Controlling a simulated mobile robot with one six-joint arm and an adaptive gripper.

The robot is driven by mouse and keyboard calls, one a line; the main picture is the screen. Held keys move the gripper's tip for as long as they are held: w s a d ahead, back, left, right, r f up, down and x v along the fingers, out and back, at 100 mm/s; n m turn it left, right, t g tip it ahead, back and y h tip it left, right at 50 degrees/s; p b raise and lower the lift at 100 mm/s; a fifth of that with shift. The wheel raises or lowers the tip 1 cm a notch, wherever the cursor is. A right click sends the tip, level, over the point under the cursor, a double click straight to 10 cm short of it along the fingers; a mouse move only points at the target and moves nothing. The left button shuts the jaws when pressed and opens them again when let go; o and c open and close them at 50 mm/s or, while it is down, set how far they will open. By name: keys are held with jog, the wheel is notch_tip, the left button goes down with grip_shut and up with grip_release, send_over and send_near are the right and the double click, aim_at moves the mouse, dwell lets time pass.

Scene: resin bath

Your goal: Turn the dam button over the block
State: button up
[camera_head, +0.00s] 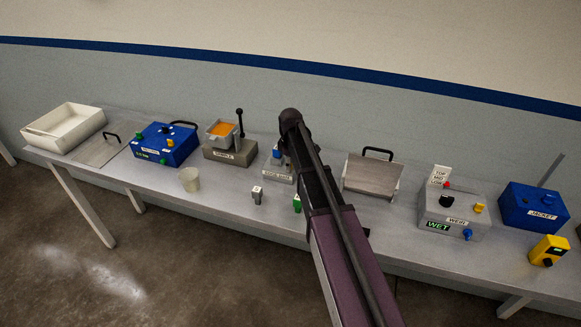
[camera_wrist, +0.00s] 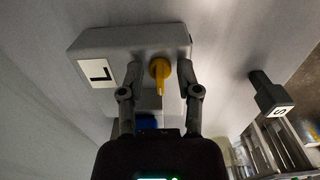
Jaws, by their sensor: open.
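In the wrist view, a yellow knob (camera_wrist: 160,74) with a narrow pointer sits on a grey block (camera_wrist: 115,42) that carries a white label reading L. My gripper (camera_wrist: 160,67) is open, with one finger on each side of the knob. The right finger looks closer to it than the left; I cannot tell whether either touches. A blue part (camera_wrist: 147,121) shows between the fingers, partly hidden by my gripper. In the head view, the labelled grey block (camera_head: 279,176) is partly covered by my arm. No marking tells which part is the dam button.
A dark block marked S (camera_wrist: 268,95) stands right of my gripper in the wrist view. On the bench (camera_head: 225,197), a green part (camera_head: 297,204) and a small grey block (camera_head: 257,195) stand close by. A lever stand (camera_head: 230,150) is left; a handled tray (camera_head: 372,178) is right.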

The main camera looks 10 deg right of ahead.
grip_shut()
jog(key=shift+m, duration=0.4)
jog(key=m, duration=0.3)
jog(key=shift+s+a, duration=0.1)
jog(key=m, duration=0.5)
jog(key=shift+a, duration=0.1)
jog(key=m, duration=0.4)
jog(key=shift+s+a+m, duration=0.1)
jog(key=shift+m, duration=0.2)
jog(key=m, duration=0.4)
jog(key=shift+m, duration=0.3)
